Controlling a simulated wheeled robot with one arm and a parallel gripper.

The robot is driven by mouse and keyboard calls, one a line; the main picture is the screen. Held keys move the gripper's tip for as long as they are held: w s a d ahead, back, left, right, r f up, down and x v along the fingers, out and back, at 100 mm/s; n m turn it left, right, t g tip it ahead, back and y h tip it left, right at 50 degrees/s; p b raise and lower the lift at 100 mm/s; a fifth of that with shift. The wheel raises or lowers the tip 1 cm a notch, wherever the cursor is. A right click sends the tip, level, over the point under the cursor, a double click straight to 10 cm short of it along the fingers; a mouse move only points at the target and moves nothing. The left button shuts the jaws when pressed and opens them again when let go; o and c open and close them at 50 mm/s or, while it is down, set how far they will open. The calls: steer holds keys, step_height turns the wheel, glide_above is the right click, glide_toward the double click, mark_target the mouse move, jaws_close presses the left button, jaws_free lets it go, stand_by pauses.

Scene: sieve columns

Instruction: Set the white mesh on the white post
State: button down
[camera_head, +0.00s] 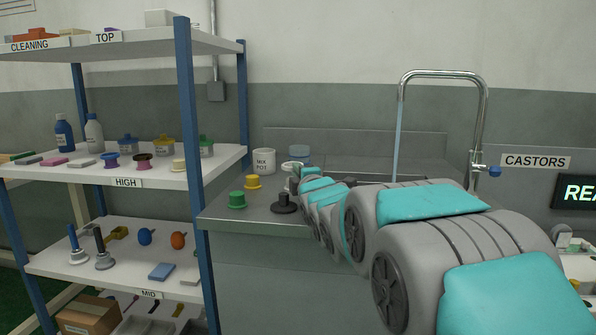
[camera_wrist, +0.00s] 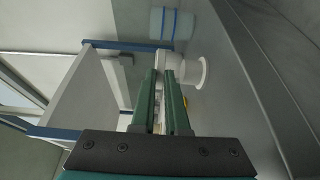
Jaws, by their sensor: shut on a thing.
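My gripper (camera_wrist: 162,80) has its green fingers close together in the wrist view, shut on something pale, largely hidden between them. A white piece with a round flange (camera_wrist: 203,72) shows at the fingertips. I cannot tell whether it is the white mesh, the white post, or both. In the head view my gripper (camera_head: 295,178) is small, at the far end of my arm over the grey counter, with white showing beside it. My arm hides part of this area, and contact between mesh and post cannot be made out.
On the counter (camera_head: 225,221) stand green (camera_head: 237,200), yellow (camera_head: 252,182) and black (camera_head: 284,205) flanged pieces. A blue-posted shelf (camera_head: 190,180) is at left, a tall tap (camera_head: 483,125) at right.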

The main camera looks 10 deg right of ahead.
steer(key=shift+f+b, duration=0.3)
steer(key=shift+f, duration=0.05)
steer(key=shift+f, duration=0.25)
steer(key=c, duration=0.9)
jaws_free()
steer(key=shift+r, duration=0.1)
steer(key=shift+r, duration=0.25)
steer(key=shift+r+p, duration=0.45)
steer(key=shift+r, duration=0.05)
steer(key=s, duration=0.4)
steer(key=s+b, duration=0.1)
steer(key=s, duration=0.3)
steer(key=s+d+b, duration=0.1)
steer(key=s, duration=0.3)
steer(key=shift+f, duration=0.2)
